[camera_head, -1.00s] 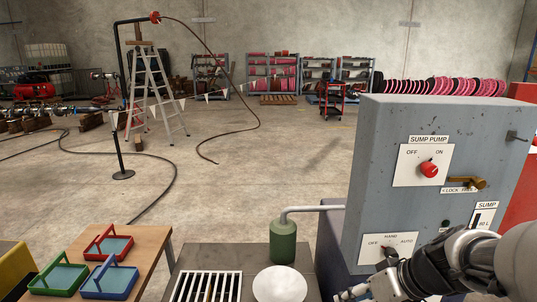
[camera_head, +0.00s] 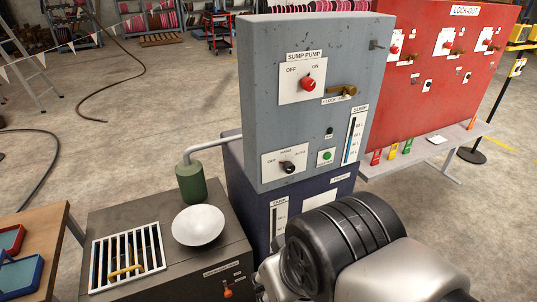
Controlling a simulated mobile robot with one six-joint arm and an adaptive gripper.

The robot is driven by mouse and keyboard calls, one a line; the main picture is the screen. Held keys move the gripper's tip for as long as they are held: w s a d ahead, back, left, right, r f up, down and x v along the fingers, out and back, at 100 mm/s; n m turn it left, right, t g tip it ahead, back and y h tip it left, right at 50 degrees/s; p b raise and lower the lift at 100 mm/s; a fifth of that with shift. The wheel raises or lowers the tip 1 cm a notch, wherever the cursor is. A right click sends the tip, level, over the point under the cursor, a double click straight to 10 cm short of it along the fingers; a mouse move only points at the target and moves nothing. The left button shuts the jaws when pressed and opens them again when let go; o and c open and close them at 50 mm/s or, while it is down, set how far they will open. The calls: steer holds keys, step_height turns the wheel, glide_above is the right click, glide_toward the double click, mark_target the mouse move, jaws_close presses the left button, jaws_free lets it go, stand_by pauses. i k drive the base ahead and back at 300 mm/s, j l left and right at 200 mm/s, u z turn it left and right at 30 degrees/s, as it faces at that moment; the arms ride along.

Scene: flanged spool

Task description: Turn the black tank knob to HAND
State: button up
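The black tank knob (camera_head: 288,167) sits on a white plate (camera_head: 270,169) low on the front of the grey cabinet (camera_head: 257,110). The plate has OFF at the left, a label at the top middle that is hard to read at this size, and AUTO at the right. The knob is small, and I cannot tell for sure which label it points at. Nothing touches the knob. My arm fills the lower right, in front of the blue lower cabinet. My gripper does not show; only arm links are in view.
A red SUMP PUMP switch (camera_head: 308,83) and a brass handle (camera_head: 341,91) are above the knob. A green button (camera_head: 326,156) and level gauge (camera_head: 353,135) are to its right. A white bowl (camera_head: 198,226), green canister (camera_head: 191,184) and grating (camera_head: 127,258) stand lower left.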

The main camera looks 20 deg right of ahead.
mark_target(288, 167)
steer(key=i+j+z, duration=0.15)
steer(key=z, duration=0.25)
steer(key=i+j+z, duration=0.2)
steer(key=z, duration=0.2)
steer(key=i+j+z, duration=0.1)
steer(key=j+z, duration=0.3)
steer(key=l, duration=0.1)
